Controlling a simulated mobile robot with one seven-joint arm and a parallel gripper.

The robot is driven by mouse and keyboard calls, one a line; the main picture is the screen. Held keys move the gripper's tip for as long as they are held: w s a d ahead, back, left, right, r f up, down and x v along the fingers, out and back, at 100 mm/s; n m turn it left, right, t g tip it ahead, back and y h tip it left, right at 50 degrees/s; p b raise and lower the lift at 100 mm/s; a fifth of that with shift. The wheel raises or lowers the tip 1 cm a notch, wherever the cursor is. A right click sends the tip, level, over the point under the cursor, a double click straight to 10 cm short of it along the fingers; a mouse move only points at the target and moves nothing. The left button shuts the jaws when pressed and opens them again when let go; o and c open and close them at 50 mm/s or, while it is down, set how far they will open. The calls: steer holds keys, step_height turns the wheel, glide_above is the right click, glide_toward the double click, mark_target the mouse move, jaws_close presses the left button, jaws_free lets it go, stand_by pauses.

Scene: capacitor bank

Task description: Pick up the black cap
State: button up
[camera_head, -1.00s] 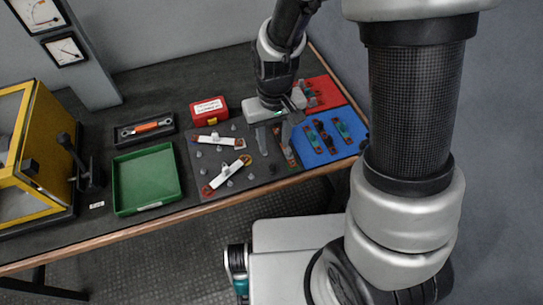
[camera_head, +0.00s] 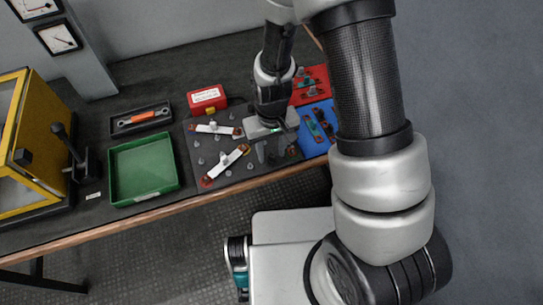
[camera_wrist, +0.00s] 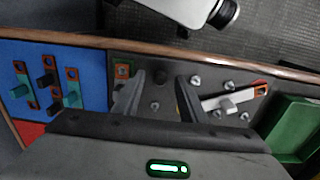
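A small dark round piece, which looks like the black cap (camera_wrist: 159,78), sits on the dark grey board (camera_wrist: 230,121) near the table's front edge. In the wrist view it lies between and beyond the two fingertips, apart from both. My gripper (camera_wrist: 158,82) is open and empty, pointing down at the board. In the head view my gripper (camera_head: 272,155) is over the right part of the board, and its fingers and body make the cap hard to make out there.
White link bars (camera_head: 226,162) and several small grey studs stand left of my gripper. A blue mat (camera_head: 318,146) with upright parts and a red mat lie right. A green tray (camera_head: 143,170), wrench tray (camera_head: 141,120), red box (camera_head: 207,99) and yellow cabinet (camera_head: 50,135) stand farther left.

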mark_target(272, 155)
jaws_close()
steer(key=shift+r, duration=0.1)
step_height(272, 155, up, 10)
steer(key=p, duration=0.1)
steer(key=shift+p, duration=0.4)
